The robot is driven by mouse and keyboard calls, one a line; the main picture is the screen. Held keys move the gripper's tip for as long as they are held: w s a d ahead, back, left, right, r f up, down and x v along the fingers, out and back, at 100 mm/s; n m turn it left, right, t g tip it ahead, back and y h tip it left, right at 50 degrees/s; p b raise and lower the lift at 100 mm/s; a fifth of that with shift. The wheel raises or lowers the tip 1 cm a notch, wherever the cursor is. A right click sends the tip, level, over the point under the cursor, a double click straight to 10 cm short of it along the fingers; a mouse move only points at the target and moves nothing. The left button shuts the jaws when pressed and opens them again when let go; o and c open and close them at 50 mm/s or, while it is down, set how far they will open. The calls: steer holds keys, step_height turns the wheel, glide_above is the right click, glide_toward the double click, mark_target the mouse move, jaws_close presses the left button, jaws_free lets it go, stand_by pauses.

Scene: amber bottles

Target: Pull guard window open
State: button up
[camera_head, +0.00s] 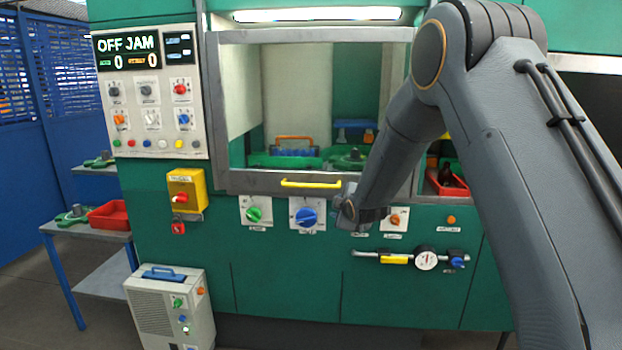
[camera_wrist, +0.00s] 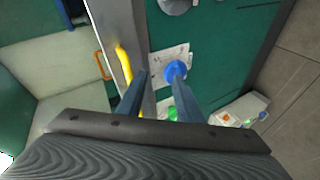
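The guard window has a grey frame (camera_head: 245,181) in the front of the green machine, under a lit lamp. Its interior shows through; I cannot tell how far it is open. A yellow bar handle (camera_head: 311,184) sits on the lower rail. It also shows in the wrist view (camera_wrist: 124,66), left of my fingers. My gripper (camera_wrist: 160,76) is open and empty, its two fingers apart. In the head view it is just right of and slightly below the handle, partly hidden by my wrist. The handle is outside the finger gap, beside the left finger.
A blue knob (camera_head: 307,215) and a green knob (camera_head: 253,214) stick out below the window. An orange knob (camera_head: 395,220) and a gauge (camera_head: 426,258) are at right. A yellow switch box (camera_head: 187,190) and control panel (camera_head: 151,95) are at left. A red bin (camera_head: 447,183) is at right.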

mark_target(313, 186)
steer(key=shift+w+a+r+n+t+y+p, duration=0.4)
steer(key=shift+w+a+n+p, duration=0.25)
steer(key=shift+w+a, duration=1.1)
steer(key=shift+w+a+r+n+t+y+p, duration=0.25)
steer(key=shift+w+a+r+n+t+p, duration=0.35)
steer(key=shift+w+a, duration=1.15)
steer(key=shift+w+a+r+n+t+y+p, duration=0.15)
steer(key=shift+w+a+n+y+p, duration=0.55)
steer(key=shift+w, duration=1.7)
steer(key=shift+a+h, duration=0.3)
steer(key=shift+h, duration=0.05)
jaws_close()
